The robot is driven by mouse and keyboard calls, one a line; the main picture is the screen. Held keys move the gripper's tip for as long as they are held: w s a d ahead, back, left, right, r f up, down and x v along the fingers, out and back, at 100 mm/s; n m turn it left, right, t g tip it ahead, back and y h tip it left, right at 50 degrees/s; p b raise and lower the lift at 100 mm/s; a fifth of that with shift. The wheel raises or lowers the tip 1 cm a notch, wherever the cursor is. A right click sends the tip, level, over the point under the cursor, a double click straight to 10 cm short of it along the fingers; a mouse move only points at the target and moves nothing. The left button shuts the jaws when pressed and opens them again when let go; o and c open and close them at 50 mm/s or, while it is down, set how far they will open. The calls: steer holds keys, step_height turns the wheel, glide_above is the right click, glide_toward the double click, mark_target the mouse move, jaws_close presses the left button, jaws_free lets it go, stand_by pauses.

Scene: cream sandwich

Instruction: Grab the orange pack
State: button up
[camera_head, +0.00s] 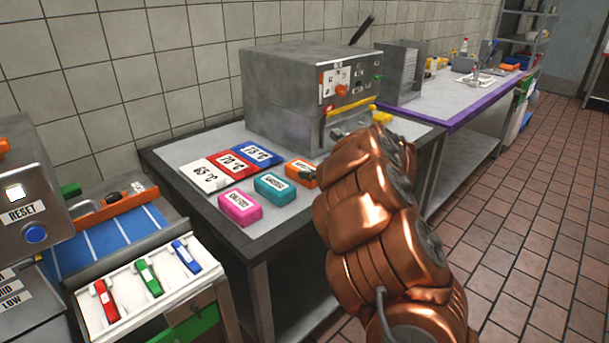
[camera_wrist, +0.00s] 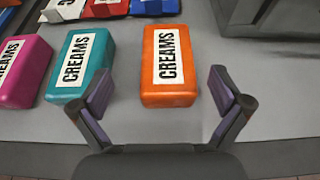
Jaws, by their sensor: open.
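The orange pack (camera_wrist: 168,88) lies on the grey table, with a white label reading CREAMS, in the wrist view. In the head view the orange pack (camera_head: 302,173) is partly hidden behind my copper arm. My gripper (camera_wrist: 158,92) is open, its two dark fingers apart. The pack's near end lies between and just ahead of the fingertips, closer to the right finger. In the head view my gripper is hidden by the arm.
A teal pack (camera_wrist: 82,72) lies close left of the orange one, by the left finger. A pink pack (camera_head: 240,208) is further left. White, red and blue temperature blocks (camera_head: 232,165) lie behind. A grey machine (camera_head: 290,95) stands at the table's back.

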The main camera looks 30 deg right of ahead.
mark_target(306, 168)
steer(key=shift+d+p+x, duration=0.25)
steer(key=shift+p+x, duration=0.2)
steer(key=shift+x, duration=1.25)
steer(key=shift+d+p+x, duration=0.2)
steer(key=shift+p+x, duration=0.2)
steer(key=shift+x, duration=1.35)
steer(key=shift+f, duration=0.1)
steer(key=shift+c, duration=0.3)
steer(key=shift+f, duration=0.1)
steer(key=c, duration=1.2)
